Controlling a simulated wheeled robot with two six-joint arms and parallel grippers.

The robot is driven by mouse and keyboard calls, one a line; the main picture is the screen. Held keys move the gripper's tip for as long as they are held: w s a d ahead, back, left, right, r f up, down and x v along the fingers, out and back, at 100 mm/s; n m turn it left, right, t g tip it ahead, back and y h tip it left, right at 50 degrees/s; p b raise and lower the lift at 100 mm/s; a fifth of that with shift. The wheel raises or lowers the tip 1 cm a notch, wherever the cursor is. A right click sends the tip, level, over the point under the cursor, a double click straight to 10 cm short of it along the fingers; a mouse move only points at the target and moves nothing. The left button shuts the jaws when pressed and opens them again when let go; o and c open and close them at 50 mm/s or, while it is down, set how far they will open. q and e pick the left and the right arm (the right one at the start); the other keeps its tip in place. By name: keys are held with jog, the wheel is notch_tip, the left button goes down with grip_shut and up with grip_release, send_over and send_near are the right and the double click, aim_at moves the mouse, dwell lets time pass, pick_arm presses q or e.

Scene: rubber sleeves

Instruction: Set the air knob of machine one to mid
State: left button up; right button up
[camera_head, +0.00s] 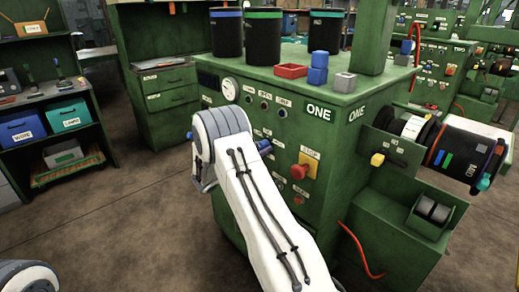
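Machine one (330,150) is the green cabinet in the middle, with ONE on its front and side. A round white gauge (229,89) sits at the upper left of its front, with a row of small dark knobs (264,104) to its right. A blue knob (264,146) sticks out lower, just right of my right arm. The labels are too small to tell which is the air knob or its setting. My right arm covers the front's lower left. My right gripper (201,179) is mostly hidden behind its wrist; neither its fingers nor contact can be made out. My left gripper is out of view.
A red stop button (299,171) on a yellow plate juts from the front. Black canisters (264,37), a red tray (290,71) and blue blocks (318,67) stand on top. A roller unit (430,138) projects at right. The floor at left is clear, before a shelf (52,130).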

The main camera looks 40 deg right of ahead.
grip_shut()
jog(key=shift+f+m+b, duration=0.2)
jog(key=shift+m+b, duration=0.4)
jog(key=shift+b, duration=0.4)
jog(key=m+b, duration=0.7)
jog(key=b, duration=0.3)
jog(key=shift+f+h, duration=0.1)
jog(key=shift+h, duration=0.2)
jog(key=shift+r+m+b, duration=0.2)
jog(key=shift+m+b, duration=0.8)
jog(key=shift+b, duration=0.15)
jog(key=o, duration=0.5)
grip_release()
jog(key=shift+o, duration=0.2)
jog(key=shift+a, duration=0.15)
